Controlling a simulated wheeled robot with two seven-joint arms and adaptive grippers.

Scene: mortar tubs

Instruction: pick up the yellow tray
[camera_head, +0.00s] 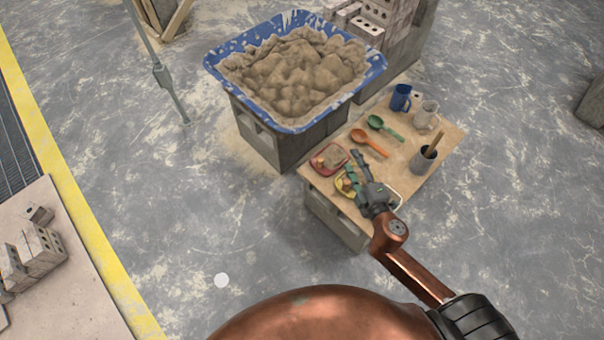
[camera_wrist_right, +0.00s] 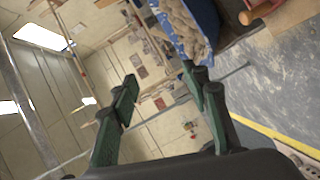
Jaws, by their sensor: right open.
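The yellow tray (camera_head: 341,190) lies on the low board-topped table (camera_head: 440,148), near its left front edge. My right gripper (camera_head: 353,180) is over the tray in the head view and hides much of it. How far it is above the tray is hard to tell. In the right wrist view its green fingers (camera_wrist_right: 161,82) are apart with nothing between them; the yellow tray does not show there. My left gripper is not in view.
A red tray (camera_head: 328,160) sits just beside the yellow one. An orange spoon (camera_head: 369,141), a green spoon (camera_head: 383,127), a blue mug (camera_head: 400,98), a grey mug (camera_head: 426,115) and a dark pot (camera_head: 423,160) share the table. A blue mortar tub (camera_head: 213,66) stands behind.

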